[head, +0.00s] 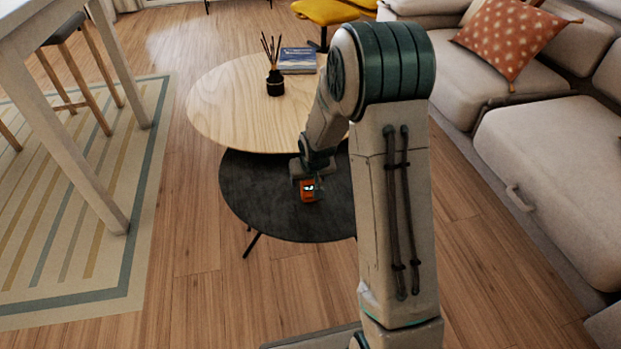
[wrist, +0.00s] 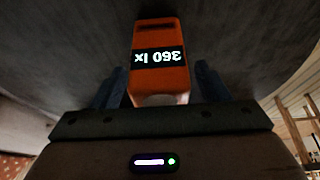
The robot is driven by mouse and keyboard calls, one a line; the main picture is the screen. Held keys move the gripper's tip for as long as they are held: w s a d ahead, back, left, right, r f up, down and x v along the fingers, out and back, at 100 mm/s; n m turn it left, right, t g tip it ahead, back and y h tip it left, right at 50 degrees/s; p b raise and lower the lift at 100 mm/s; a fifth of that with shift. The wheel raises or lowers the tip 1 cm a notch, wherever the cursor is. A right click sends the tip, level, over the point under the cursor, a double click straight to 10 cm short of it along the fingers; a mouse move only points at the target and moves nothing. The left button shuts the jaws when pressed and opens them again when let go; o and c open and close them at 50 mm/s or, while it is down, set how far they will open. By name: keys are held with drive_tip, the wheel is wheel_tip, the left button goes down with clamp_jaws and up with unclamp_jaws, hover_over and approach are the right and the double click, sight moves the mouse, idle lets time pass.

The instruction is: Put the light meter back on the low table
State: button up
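The light meter (head: 309,190) is a small orange device at the dark round table (head: 275,220), the lower of two round tables. The wrist view shows the meter (wrist: 160,80) with its lit display reading 360 lx upside down. My gripper (wrist: 161,72) has one blue finger on each side of the meter, with a narrow gap visible on both sides, so it looks open around it. In the head view my gripper (head: 308,178) hides the meter's upper part. The meter appears at the tabletop; its exact contact is not clear.
A higher pale wood round table (head: 225,105) overlaps the dark one behind and holds a reed diffuser (head: 275,82) and books (head: 298,60). A beige sofa (head: 545,150) stands right, a tall table (head: 95,190) left. Wood floor between is clear.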

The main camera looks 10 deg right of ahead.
drive_tip(key=shift+r, duration=0.1)
drive_tip(key=shift+r, duration=0.3)
drive_tip(key=p+v, duration=0.4)
drive_tip(key=v, duration=0.7)
drive_tip(key=s+r+g, duration=0.1)
drive_tip(key=s+r, duration=0.4)
drive_tip(key=s, duration=0.7)
drive_tip(key=s+r+g, duration=0.2)
drive_tip(key=s+r, duration=0.3)
drive_tip(key=s, duration=0.6)
drive_tip(key=shift+s, duration=0.4)
drive_tip(key=shift+a+r+p, duration=0.1)
drive_tip(key=shift+p, duration=0.25)
wheel_tip(320, 180, up, 33)
drive_tip(key=t+p, duration=0.1)
drive_tip(key=p, duration=2.9)
drive_tip(key=shift+d, duration=0.2)
